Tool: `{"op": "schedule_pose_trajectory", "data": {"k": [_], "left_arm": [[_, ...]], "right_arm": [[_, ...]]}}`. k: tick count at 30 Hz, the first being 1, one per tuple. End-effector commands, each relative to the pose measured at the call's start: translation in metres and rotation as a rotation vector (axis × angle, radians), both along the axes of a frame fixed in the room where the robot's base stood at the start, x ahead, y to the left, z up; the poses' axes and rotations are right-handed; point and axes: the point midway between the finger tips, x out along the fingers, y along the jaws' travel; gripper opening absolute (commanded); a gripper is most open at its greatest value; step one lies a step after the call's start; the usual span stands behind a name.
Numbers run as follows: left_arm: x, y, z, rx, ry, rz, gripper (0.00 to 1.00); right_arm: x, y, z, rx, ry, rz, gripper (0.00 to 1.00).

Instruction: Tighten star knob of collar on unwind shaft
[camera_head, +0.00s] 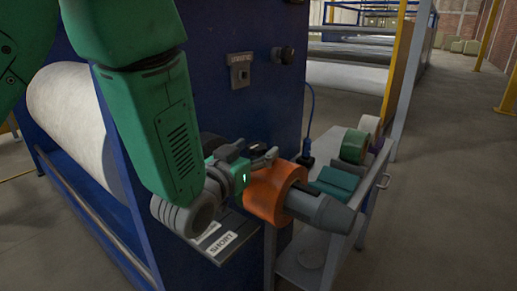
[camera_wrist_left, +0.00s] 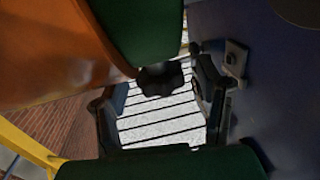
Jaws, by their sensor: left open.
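The black star knob (camera_wrist_left: 160,78) shows in the left wrist view, below a dark green part (camera_wrist_left: 145,30) that looks like the collar. My left gripper (camera_wrist_left: 155,100) is open, with one finger on each side of the knob; I cannot tell whether either finger touches it. In the head view my left gripper (camera_head: 262,158) is beside the orange roll (camera_head: 275,192) on the grey unwind shaft (camera_head: 322,211), between the roll and the blue machine. The knob is hidden there. My right gripper is not in view.
The blue machine panel (camera_head: 215,95) stands close behind my left gripper. A grey cart (camera_head: 292,262) with rolls of tape (camera_head: 354,147) and a teal box (camera_head: 335,182) is at the right. A large white roll (camera_head: 75,115) is at the left. Floor is free at the far right.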

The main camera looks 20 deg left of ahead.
Motion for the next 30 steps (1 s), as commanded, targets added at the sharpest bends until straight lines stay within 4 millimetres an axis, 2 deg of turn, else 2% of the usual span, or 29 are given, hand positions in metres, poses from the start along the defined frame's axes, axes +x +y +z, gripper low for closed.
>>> {"op": "schedule_pose_trajectory", "data": {"k": [4,13,14,15,18,30], "left_arm": [[0.0103,-0.0024,0.0004,0.000,-0.001,0.000,0.59],[0.0125,-0.0029,-0.0002,0.000,0.000,0.000,0.59],[0.0125,-0.0029,-0.0002,0.000,0.000,0.000,0.52],[0.0124,-0.0029,-0.0002,0.000,0.000,0.000,0.38],[0.0123,-0.0031,-0.0002,0.000,0.000,-0.001,0.06],[0.0123,-0.0024,-0.0007,-0.001,0.001,-0.047,0.06]], "right_arm": [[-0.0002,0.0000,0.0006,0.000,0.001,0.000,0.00],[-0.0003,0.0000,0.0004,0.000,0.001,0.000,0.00],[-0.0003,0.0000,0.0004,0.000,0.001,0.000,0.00],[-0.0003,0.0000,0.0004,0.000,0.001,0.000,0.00],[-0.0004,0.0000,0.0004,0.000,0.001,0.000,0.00],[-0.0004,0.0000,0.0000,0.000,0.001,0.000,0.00]]}}
